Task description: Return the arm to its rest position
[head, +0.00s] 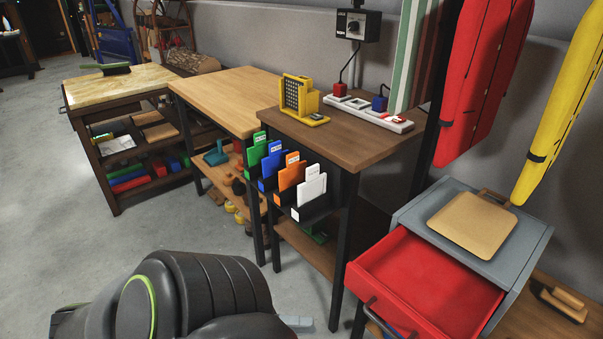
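My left arm, black with a green ring, comes in at the bottom left of the head view, over the concrete floor. A small grey tip of my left gripper (296,321) shows just past the arm's right end, low in the picture. The rest of this gripper is hidden behind the arm, so I cannot tell whether it is open or shut. Nothing is seen held in it. My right gripper and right arm are not in view.
A grey cabinet (513,257) with an open red drawer (425,285) stands at the right. Wooden-topped benches (228,98) line the wall, one with card holders (313,208) on its front. Red (482,75) and yellow (572,110) garments hang at right. The floor at left is clear.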

